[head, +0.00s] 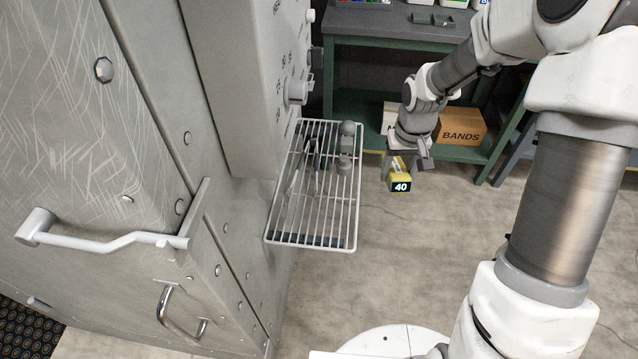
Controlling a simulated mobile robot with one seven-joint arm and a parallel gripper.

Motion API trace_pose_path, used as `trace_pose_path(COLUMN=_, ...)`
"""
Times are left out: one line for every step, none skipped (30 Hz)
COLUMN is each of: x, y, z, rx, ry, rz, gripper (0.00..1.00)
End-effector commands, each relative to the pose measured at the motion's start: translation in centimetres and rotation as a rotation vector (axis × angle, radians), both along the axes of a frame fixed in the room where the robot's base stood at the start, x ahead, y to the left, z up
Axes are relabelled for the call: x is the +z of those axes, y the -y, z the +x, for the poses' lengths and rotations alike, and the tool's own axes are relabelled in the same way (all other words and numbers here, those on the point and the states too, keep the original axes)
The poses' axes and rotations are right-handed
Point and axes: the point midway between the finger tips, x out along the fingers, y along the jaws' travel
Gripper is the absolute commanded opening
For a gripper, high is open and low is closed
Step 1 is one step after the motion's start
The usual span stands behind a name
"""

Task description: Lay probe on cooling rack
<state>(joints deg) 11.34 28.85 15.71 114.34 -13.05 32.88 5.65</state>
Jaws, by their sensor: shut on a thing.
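The probe (400,183) is a small yellow body with a dark display reading 40. My gripper (407,164) is shut on it and holds it in the air, to the right of the rack and apart from it. The cooling rack (312,222) is a white wire shelf fixed to the side of the grey cabinet at mid-picture. A grey knobbed object (346,147) stands on its far right part, and a dark object (312,152) shows at its far left part. The near half of the rack is bare.
The large grey oven-like cabinet (100,130) with a white handle (110,238) fills the left. A control box (240,80) with knobs overhangs the rack's left side. A green workbench (365,55) stands behind, with a BANDS carton (461,126) on its lower shelf. The floor right of the rack is clear.

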Motion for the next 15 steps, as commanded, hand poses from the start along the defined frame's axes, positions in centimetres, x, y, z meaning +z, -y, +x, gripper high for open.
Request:
trace_pose_path(x=-2.2, y=-0.3, z=0.9, rx=0.023, ry=0.032, rz=0.004, gripper=0.0)
trace_pose_path(x=-2.7, y=-0.4, z=1.3, rx=0.036, ry=0.05, rz=0.007, gripper=0.0)
trace_pose_path(x=-3.3, y=-0.6, z=1.9, rx=0.056, ry=0.074, rz=0.011, gripper=0.0)
trace_pose_path(x=-3.8, y=-0.8, z=2.4, rx=0.071, ry=0.092, rz=0.014, gripper=0.0)
trace_pose_path(x=-4.3, y=-0.9, z=2.8, rx=0.085, ry=0.11, rz=0.018, gripper=0.0)
trace_pose_path(x=-4.8, y=-1.1, z=3.4, rx=0.103, ry=0.133, rz=0.023, gripper=0.0)
trace_pose_path(x=-5.3, y=-1.2, z=3.8, rx=0.117, ry=0.15, rz=0.027, gripper=0.0)
trace_pose_path(x=-5.6, y=-1.4, z=4.3, rx=0.13, ry=0.167, rz=0.032, gripper=0.0)
trace_pose_path(x=-6.1, y=-1.6, z=4.8, rx=0.146, ry=0.188, rz=0.038, gripper=0.0)
trace_pose_path(x=-6.3, y=-1.7, z=5.2, rx=0.158, ry=0.202, rz=0.041, gripper=0.0)
trace_pose_path(x=-6.6, y=-1.8, z=5.6, rx=0.168, ry=0.217, rz=0.045, gripper=0.0)
trace_pose_path(x=-6.9, y=-2.0, z=6.0, rx=0.182, ry=0.232, rz=0.05, gripper=0.0)
trace_pose_path(x=-7.1, y=-2.1, z=6.2, rx=0.19, ry=0.243, rz=0.055, gripper=0.0)
trace_pose_path(x=-7.2, y=-2.2, z=6.5, rx=0.199, ry=0.253, rz=0.057, gripper=0.0)
trace_pose_path(x=-7.4, y=-2.2, z=6.8, rx=0.207, ry=0.264, rz=0.061, gripper=0.0)
